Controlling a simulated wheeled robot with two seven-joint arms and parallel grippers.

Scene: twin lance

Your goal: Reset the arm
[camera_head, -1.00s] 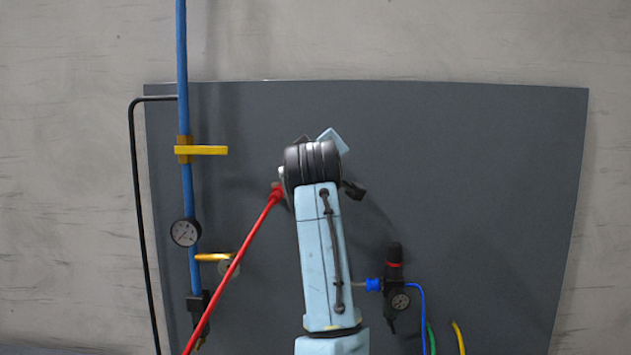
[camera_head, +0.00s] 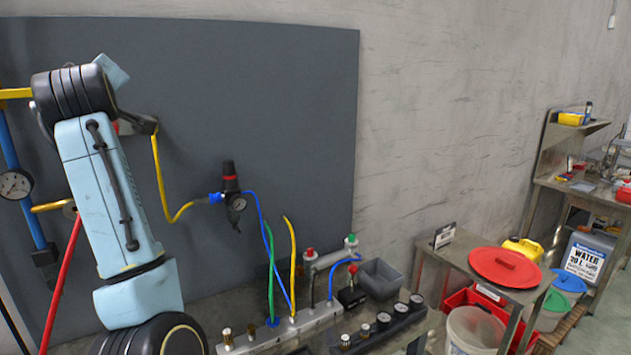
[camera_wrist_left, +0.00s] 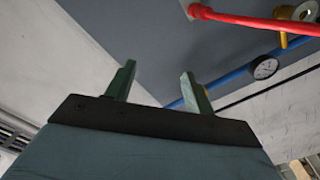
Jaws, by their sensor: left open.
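My left arm (camera_head: 108,200) rises from the bottom left in the head view, its black wrist joint (camera_head: 75,93) in front of the grey panel. The arm hides most of its gripper there. In the left wrist view my left gripper (camera_wrist_left: 158,88) shows two green fingers spread apart with nothing between them. A red rod (camera_wrist_left: 250,18) with a thicker red end passes beyond the fingers at the upper right, apart from them. The red rod also shows in the head view (camera_head: 62,285), running up behind the arm. My right gripper is in neither view.
A blue pipe with a gauge (camera_head: 15,185) stands at the far left. A black regulator (camera_head: 232,190) with hoses hangs on the panel (camera_head: 290,110). Below are a manifold (camera_head: 280,335) and a grey bin (camera_head: 381,279). A red lid (camera_head: 505,267) lies on a stand at right.

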